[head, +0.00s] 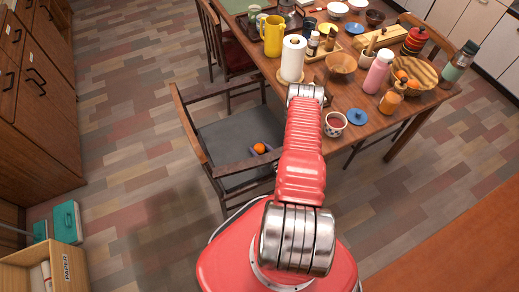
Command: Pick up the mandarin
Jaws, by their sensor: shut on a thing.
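A small orange mandarin (259,148) shows just left of my red arm, in front of the grey seat of a wooden chair. My gripper (261,152) is shut on it, with dark grey-blue fingers on either side of the fruit. My arm hides the rest of the gripper. From this one view I cannot tell whether the mandarin touches the seat or is above it. More orange fruit (402,76) lies in a wicker basket (425,72) on the table's right part.
The wooden table (342,97) is crowded: a paper towel roll (292,58), yellow jug (272,36), pink bottle (378,72), wooden bowl (341,64) and patterned cup (334,124). The chair (223,139) stands close to my arm. Open floor (130,150) lies left, before drawers (30,110).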

